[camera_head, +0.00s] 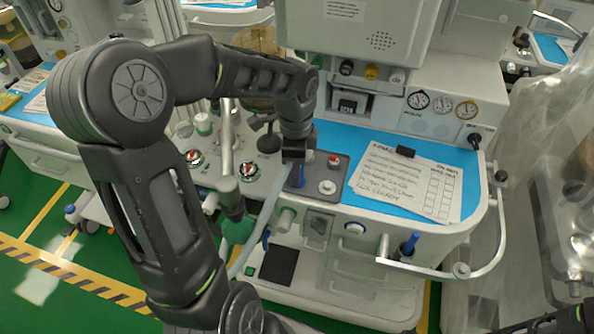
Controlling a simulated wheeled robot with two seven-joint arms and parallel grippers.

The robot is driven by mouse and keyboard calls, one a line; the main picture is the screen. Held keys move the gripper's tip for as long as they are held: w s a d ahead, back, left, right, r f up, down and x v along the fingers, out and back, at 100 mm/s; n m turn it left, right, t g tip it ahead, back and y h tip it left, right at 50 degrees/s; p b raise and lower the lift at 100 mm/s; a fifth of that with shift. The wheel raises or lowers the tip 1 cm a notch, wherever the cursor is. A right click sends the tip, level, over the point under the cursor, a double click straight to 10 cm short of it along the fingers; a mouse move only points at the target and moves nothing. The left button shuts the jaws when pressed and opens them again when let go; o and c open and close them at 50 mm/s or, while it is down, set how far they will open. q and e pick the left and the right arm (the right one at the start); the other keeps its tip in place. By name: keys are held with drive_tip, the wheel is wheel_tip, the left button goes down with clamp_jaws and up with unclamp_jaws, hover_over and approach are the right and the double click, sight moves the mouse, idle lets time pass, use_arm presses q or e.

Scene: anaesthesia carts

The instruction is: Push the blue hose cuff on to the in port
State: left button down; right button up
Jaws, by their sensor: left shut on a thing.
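My left gripper (297,158) points down over the front of the anaesthesia cart. It is shut on the blue hose cuff (297,177), which shows just below the fingers. A pale hose (264,217) hangs down and to the left beside it. On the cart's front, below the cuff, a pale green port (286,219) sticks out. A round white port with a blue ring (355,228) sits farther right. The cuff appears above and apart from both. I cannot read which one is the in port. My right gripper is not in view.
A paper checklist (405,183) with a black clip lies on the blue worktop (352,140). A metal rail (440,271) with a blue-handled item (410,243) curves around the right front. Knobs and gauges stand behind.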

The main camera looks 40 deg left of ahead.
use_arm(q)
wheel_tip(320, 180, up, 10)
drive_tip(key=shift+r, duration=0.1)
idle(0.5)
idle(0.8)
